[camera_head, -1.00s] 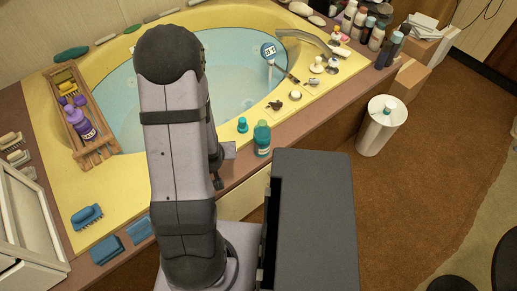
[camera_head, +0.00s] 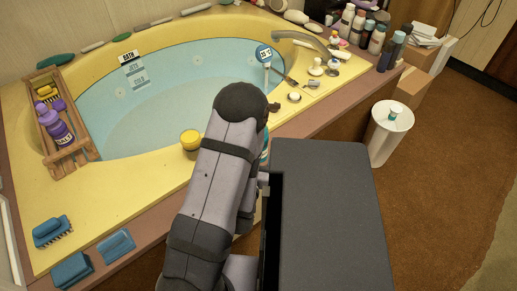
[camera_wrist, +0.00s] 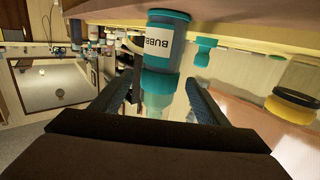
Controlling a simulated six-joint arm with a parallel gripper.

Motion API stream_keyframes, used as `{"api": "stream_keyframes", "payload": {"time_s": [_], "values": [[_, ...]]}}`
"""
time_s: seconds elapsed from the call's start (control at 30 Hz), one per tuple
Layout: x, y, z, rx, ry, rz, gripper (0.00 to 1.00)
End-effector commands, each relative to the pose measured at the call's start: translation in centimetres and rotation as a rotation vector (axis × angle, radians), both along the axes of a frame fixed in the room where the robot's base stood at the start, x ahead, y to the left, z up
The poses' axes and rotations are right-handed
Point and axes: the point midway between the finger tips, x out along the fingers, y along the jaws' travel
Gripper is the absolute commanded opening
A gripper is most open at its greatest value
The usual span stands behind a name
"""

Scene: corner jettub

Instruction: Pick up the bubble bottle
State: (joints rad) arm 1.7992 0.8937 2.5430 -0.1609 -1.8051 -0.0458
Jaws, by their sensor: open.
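The bubble bottle (camera_wrist: 164,45) is teal with a white label reading "BUBB". It appears upside down in the wrist view, with its teal cap and pale tip pointing toward my palm. My gripper (camera_wrist: 161,78) is open, with one finger on each side of the cap end. I cannot tell whether either finger touches it. In the head view my arm hides most of the bottle; only a teal sliver (camera_head: 265,148) shows at the arm's right edge, by the tub rim. The gripper's fingers are hidden there.
The cup also shows on the tub rim (camera_head: 191,139). A wooden caddy (camera_head: 60,125) holds a purple bottle (camera_head: 58,132). A white bin (camera_head: 388,135) stands right.

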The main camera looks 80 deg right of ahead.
Motion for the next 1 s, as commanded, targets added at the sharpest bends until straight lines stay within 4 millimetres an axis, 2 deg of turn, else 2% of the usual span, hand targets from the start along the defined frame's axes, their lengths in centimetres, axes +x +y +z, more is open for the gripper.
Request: {"api": "stream_keyframes", "payload": {"time_s": [0.33, 1.0], "values": [[-0.1, 0.0, 0.4, -0.060, 0.005, 0.000, 0.68], [-0.2, -2.0, 0.3, -0.057, 0.005, 0.000, 0.68]]}}
